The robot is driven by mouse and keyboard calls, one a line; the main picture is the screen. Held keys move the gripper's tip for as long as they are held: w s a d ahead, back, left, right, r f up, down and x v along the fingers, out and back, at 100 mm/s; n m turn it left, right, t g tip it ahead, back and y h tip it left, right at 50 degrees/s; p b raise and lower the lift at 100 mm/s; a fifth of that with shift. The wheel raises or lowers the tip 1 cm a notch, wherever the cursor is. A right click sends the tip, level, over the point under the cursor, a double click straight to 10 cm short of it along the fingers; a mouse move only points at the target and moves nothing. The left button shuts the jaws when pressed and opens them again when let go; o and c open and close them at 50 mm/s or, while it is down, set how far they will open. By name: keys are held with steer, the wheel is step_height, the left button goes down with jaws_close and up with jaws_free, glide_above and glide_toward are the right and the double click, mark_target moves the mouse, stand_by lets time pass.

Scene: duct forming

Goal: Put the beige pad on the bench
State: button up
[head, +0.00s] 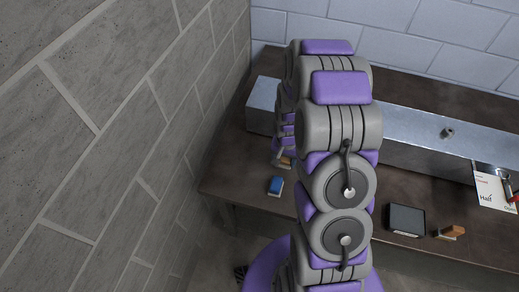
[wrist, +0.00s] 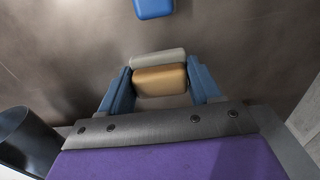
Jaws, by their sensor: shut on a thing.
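My gripper (wrist: 160,84) points down at the bench, with its two blue fingers shut on the sides of the beige pad (wrist: 160,80). The pad has a tan body and a paler grey-beige strip along its far edge. In the head view, a small tan part of the pad (head: 286,161) shows beside my arm, over the left part of the bench; the arm hides most of the gripper. The bench (head: 233,170) has a dark brown top. I cannot tell whether the pad touches the bench top or hangs just above it.
A blue block (head: 276,185) lies on the bench near the pad; it also shows in the wrist view (wrist: 153,8). A long metal duct (head: 410,145) runs along the back. A dark flat box (head: 407,219), a brown-handled item (head: 451,232) and a paper card (head: 490,187) lie rightward. A block wall (head: 130,130) stands left.

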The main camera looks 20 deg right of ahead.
steer(key=b, duration=0.2)
glide_above(252, 158)
steer(key=shift+f, duration=0.65)
step_height(252, 158, down, 4)
steer(key=shift+d+r+b, duration=0.1)
steer(key=shift+r+b, duration=0.1)
steer(key=shift+b, duration=0.25)
steer(key=shift+r, duration=0.1)
steer(key=o, duration=1.1)
